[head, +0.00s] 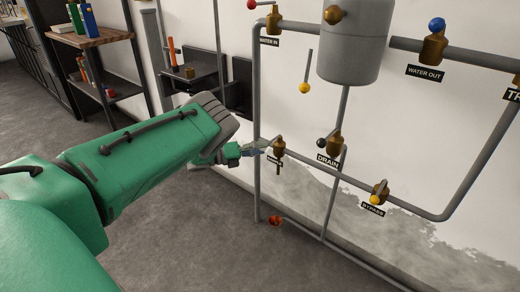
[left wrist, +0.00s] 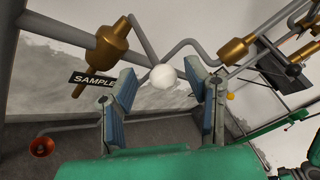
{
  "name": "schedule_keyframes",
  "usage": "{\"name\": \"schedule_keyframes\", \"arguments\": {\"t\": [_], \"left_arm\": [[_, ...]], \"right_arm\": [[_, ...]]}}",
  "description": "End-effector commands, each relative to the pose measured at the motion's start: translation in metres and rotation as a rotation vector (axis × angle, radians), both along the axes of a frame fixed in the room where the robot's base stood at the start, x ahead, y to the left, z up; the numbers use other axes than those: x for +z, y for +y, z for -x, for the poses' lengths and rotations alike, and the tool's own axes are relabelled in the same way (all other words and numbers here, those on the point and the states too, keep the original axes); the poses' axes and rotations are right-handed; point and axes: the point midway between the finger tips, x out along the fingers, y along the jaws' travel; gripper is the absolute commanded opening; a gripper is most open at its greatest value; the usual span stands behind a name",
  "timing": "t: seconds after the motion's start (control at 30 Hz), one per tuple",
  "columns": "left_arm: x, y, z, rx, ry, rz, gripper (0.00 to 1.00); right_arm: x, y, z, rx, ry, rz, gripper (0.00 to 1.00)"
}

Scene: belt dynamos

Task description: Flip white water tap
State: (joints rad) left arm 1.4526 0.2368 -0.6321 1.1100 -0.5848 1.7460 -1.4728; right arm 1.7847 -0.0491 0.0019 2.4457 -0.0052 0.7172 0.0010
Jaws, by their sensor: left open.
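The white tap is the brass valve (head: 278,147) above a SAMPLE label, on the lower pipe. In the left wrist view its white ball knob (left wrist: 162,76) sits at the end of a grey lever beside the brass body (left wrist: 113,44). My left gripper (head: 258,149) is just left of the valve in the head view. Its two blue-padded fingers are open, with the ball between their tips in the wrist picture. I cannot tell whether either finger touches the ball. In the head view the gripper hides the ball. My right gripper is not in view.
The DRAIN valve (head: 335,146) with a black knob is close on the right. A grey tank (head: 352,50) hangs above. A vertical pipe (head: 257,110) stands beside my gripper. A shelf (head: 92,40) stands left.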

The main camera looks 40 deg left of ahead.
Motion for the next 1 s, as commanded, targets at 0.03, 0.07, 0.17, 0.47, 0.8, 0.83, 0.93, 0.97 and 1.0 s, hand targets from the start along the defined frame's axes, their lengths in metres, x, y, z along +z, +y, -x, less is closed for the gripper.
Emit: {"name": "schedule_keyframes", "arguments": {"t": [0.03, 0.07, 0.17, 0.47, 0.8, 0.83, 0.93, 0.97, 1.0], "left_arm": [[-0.001, 0.005, 0.006, 0.004, 0.004, -0.001, 0.43], [-0.002, 0.008, 0.01, 0.005, 0.004, -0.001, 0.43], [-0.003, 0.022, 0.026, 0.006, 0.004, 0.001, 0.43], [-0.006, 0.06, 0.076, 0.008, 0.005, 0.005, 0.43], [-0.005, 0.073, 0.096, 0.007, 0.005, 0.004, 0.43], [-0.005, 0.073, 0.096, 0.007, 0.005, 0.004, 0.43], [-0.006, 0.073, 0.096, 0.007, 0.005, 0.005, 0.43], [-0.006, 0.074, 0.096, 0.007, 0.005, 0.005, 0.43], [-0.006, 0.074, 0.096, 0.007, 0.005, 0.007, 0.43]], "right_arm": [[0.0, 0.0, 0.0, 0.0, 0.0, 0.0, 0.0], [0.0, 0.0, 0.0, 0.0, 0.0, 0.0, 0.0], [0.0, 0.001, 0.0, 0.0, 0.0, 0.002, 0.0], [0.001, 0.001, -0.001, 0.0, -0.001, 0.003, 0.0], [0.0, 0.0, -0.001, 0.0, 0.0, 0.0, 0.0], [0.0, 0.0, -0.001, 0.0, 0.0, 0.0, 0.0], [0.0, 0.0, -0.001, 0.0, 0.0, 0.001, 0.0], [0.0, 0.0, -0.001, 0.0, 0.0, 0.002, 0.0], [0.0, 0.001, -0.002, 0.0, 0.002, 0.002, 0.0]]}}
